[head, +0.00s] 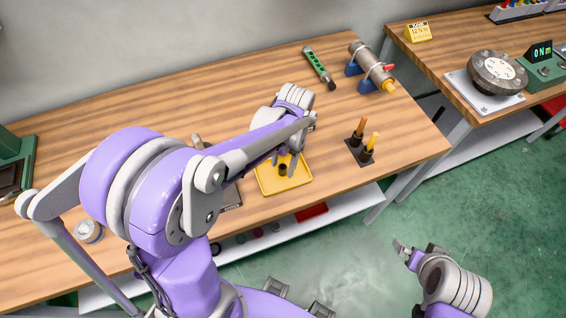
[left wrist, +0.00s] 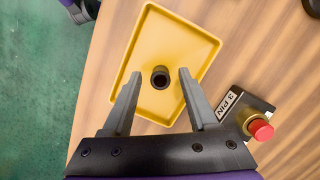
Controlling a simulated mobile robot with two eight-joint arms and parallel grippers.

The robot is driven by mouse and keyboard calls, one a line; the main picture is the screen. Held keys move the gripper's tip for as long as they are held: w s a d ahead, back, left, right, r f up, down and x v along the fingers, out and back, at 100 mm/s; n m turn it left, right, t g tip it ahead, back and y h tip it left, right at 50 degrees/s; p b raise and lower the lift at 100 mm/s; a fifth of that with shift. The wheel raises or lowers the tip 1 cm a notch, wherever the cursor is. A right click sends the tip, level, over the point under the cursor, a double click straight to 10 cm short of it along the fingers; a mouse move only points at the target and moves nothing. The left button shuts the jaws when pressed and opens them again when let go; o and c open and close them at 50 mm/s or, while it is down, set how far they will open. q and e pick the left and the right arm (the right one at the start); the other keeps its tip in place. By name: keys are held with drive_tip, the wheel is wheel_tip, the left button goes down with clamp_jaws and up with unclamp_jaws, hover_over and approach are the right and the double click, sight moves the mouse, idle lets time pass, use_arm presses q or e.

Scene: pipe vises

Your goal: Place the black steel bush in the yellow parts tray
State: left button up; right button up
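The yellow parts tray (head: 304,181) lies near the front edge of the wooden bench; it also shows in the left wrist view (left wrist: 193,35). The black steel bush (left wrist: 160,77) is a short dark ring within the tray's outline, and looks to stand on the tray floor. It shows small in the head view (head: 283,169). My left gripper (left wrist: 160,74) is open, one finger on each side of the bush, with a visible gap at both sides. My right gripper (head: 418,246) is empty, its fingers apart, over the green floor at lower right.
A pipe vise (head: 370,68) and a green tool (head: 319,68) are farther back. The bench's back left is clear.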

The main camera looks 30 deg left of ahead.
use_arm(q)
drive_tip(key=shift+r, duration=0.55)
wheel_tip(320, 180, up, 11)
drive_tip(key=w+p, duration=0.1)
drive_tip(key=w, duration=0.1)
drive_tip(key=s+d+f+n+t, duration=0.2)
drive_tip(key=s+d+f+t, duration=0.1)
drive_tip(key=s+t, duration=0.5)
drive_tip(key=shift+s+f, duration=0.8)
drive_tip(key=shift+s, duration=0.35)
use_arm(e)
drive_tip(key=shift+w+r, duration=0.4)
drive_tip(key=shift+r, duration=0.45)
